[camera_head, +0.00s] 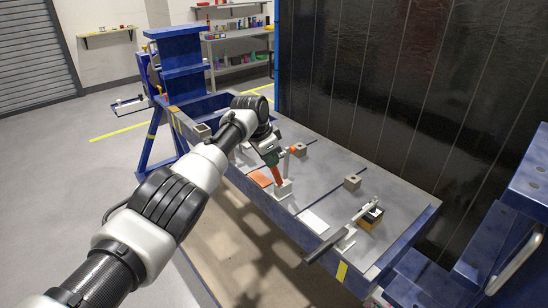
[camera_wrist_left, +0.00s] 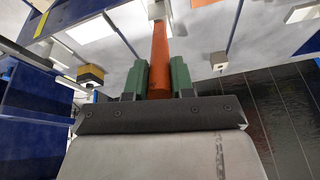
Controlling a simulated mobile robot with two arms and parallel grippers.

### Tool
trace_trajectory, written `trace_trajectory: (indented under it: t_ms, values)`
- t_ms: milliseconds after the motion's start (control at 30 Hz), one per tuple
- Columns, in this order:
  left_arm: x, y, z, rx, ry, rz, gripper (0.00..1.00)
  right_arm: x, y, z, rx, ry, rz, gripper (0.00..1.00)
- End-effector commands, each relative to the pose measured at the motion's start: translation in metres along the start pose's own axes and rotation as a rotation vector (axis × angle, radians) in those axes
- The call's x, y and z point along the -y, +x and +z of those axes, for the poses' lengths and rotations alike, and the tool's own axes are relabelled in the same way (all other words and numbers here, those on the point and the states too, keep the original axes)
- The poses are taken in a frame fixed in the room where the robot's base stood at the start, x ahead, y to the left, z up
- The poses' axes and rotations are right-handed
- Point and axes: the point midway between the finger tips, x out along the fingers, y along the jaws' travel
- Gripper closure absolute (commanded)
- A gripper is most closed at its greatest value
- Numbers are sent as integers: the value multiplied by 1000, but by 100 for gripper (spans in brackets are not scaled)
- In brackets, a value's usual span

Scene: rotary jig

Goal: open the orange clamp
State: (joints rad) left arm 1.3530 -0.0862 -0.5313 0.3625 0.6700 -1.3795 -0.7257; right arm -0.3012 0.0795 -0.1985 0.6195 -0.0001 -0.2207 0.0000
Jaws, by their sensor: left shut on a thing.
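The orange clamp stands on the grey table plate, with its orange handle (camera_head: 277,175) rising from a pale base block (camera_head: 284,189). My left gripper (camera_head: 272,157) is at the upper part of this handle, its arm reaching in from the lower left. In the left wrist view, the orange handle (camera_wrist_left: 159,45) runs between the two green fingers of my left gripper (camera_wrist_left: 158,78), which are shut on it. The fingers and wrist hide part of the clamp in the head view. My right gripper is not in view.
A second clamp with a dark handle (camera_head: 325,245) and a yellow-and-black block (camera_head: 371,218) stand to the right on the grey table (camera_head: 335,180). Small grey blocks (camera_head: 352,182) are on the plate. A dark wall (camera_head: 400,90) rises behind; a blue frame (camera_head: 179,60) stands left.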

Motion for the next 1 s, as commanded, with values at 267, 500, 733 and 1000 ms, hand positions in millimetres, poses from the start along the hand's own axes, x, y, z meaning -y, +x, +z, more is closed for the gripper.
trace_trajectory:
  t_ms: [267,500,733,1000]
  values:
    - [-1,0,0,4,2,3,100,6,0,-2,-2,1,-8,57]
    - [-1,0,0,3,2,2,57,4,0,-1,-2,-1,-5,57]
    - [0,0,0,4,1,2,52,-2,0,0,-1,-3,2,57]
    - [0,-11,0,1,2,1,52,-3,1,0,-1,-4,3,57]
